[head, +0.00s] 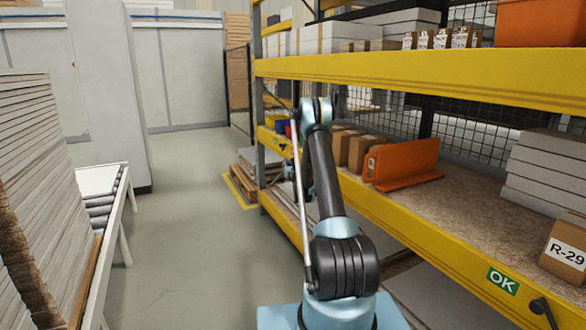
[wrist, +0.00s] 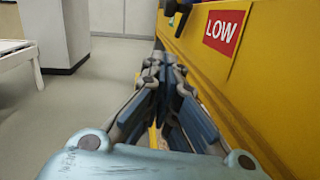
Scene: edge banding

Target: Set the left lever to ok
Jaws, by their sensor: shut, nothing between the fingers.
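A green OK sign (head: 503,281) is on the shelf's lower yellow beam in the head view, with a black lever (head: 543,308) just right of it, partly cut off by the frame edge. A small dark part (head: 284,147) is on the far left end of that beam; I cannot tell if it is the left lever. In the wrist view a red LOW sign (wrist: 223,29) is on the yellow beam, with a dark part (wrist: 182,15) beyond it at the top. My gripper (wrist: 165,62) is shut and empty, left of the beam. In the head view my arm hides it.
The shelf's lower yellow beam (head: 430,240) runs along the right. An orange holder (head: 403,163) and cardboard boxes (head: 352,150) stand on its board. A roller conveyor (head: 105,205) and a stack of panels (head: 45,190) are at the left. The floor (head: 190,220) between is clear.

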